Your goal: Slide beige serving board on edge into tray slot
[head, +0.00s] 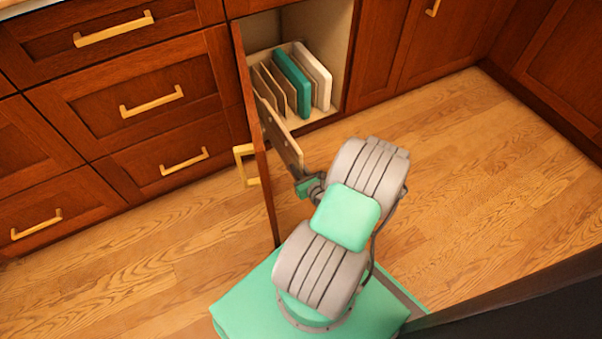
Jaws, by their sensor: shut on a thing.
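The beige serving board (281,136) is on edge, a long tan shape slanting from the cabinet opening down toward my arm, just right of the open door. My gripper (304,174) is at its near lower end, shut on it; the fingertips are small and partly hidden by my arm. The tray rack (257,56) stands inside the open cabinet, with brown upright dividers (272,90) on its left side. The board's far end is near the front of the rack's left side; I cannot tell whether it is inside a slot.
A teal board (292,83) and a cream board (314,75) stand upright in the rack's right side. The open cabinet door (262,165) with a brass handle (245,165) is close left of the held board. Floor (440,150) to the right is clear.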

